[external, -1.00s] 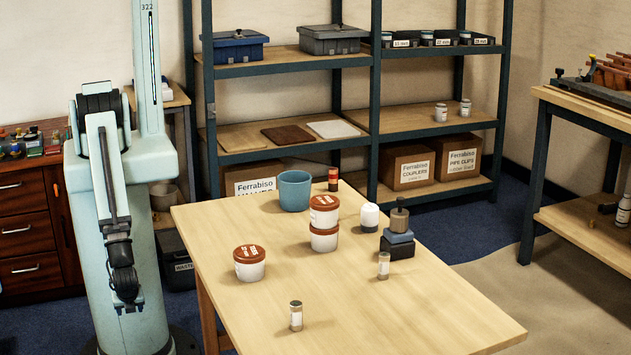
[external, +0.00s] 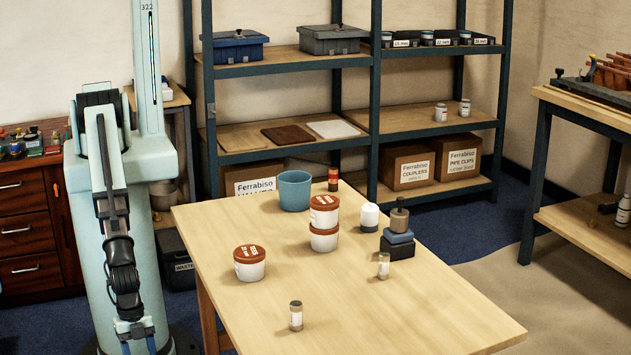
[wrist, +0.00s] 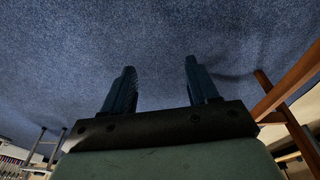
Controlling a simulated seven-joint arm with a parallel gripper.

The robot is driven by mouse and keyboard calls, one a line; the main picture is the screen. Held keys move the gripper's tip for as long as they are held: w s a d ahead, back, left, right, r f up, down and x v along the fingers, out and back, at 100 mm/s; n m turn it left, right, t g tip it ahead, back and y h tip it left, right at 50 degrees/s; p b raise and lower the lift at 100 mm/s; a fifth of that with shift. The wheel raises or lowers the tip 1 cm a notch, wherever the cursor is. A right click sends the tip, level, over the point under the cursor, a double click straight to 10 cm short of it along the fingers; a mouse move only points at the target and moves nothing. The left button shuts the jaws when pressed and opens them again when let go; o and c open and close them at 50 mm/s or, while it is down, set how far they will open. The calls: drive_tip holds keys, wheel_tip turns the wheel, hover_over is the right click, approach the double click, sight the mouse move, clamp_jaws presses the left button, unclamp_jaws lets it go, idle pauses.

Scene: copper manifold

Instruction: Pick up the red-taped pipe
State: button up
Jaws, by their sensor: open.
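Copper-brown pipes (external: 608,74) lie in a dark rack on the bench at the far right of the external view, partly cut off by the frame edge. I cannot make out red tape on any of them. My gripper (external: 138,345) hangs low beside my base at the left, well away from the rack and left of the table. In the wrist view its two dark blue fingers (wrist: 160,68) are apart, with only blue carpet between and beyond them.
The wooden table (external: 400,310) holds white tubs with red-brown lids (external: 250,263), a teal pot (external: 294,190), small jars and a dark stacked item (external: 398,240). A shelf unit (external: 375,100) stands behind it. The right bench (external: 590,110) carries the rack.

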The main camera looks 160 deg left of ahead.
drive_tip(key=w+d+r+n+t, duration=0.1)
drive_tip(key=w+r+t, duration=0.7)
drive_tip(key=w+r, duration=1.65)
drive_tip(key=w+a+r+n+t+y, duration=0.1)
drive_tip(key=w+a+r, duration=0.35)
drive_tip(key=r, duration=0.25)
drive_tip(key=w+a+r+n+t, duration=0.1)
drive_tip(key=w+a+r, duration=0.2)
drive_tip(key=a+r, duration=0.3)
drive_tip(key=s+a+r+n+g+y, duration=0.15)
drive_tip(key=s+a, duration=0.55)
drive_tip(key=a, duration=0.7)
drive_tip(key=s+a+n+g+y, duration=0.25)
drive_tip(key=s+a, duration=0.45)
drive_tip(key=a, duration=0.6)
drive_tip(key=s+a+r+n+g+y, duration=0.1)
drive_tip(key=s+a+n+g, duration=0.15)
drive_tip(key=s+a, duration=0.8)
wheel_tip(320, 180, up, 2)
drive_tip(key=n+g+h, duration=0.3)
drive_tip(key=g+h, duration=0.3)
hover_over(332, 190)
drive_tip(key=s, duration=0.1)
drive_tip(key=shift+s+a+f, duration=0.15)
drive_tip(key=shift+a+f, duration=0.2)
drive_tip(key=shift+a, duration=0.05)
drive_tip(key=shift+d+f, duration=0.1)
drive_tip(key=shift+f, duration=6.3)
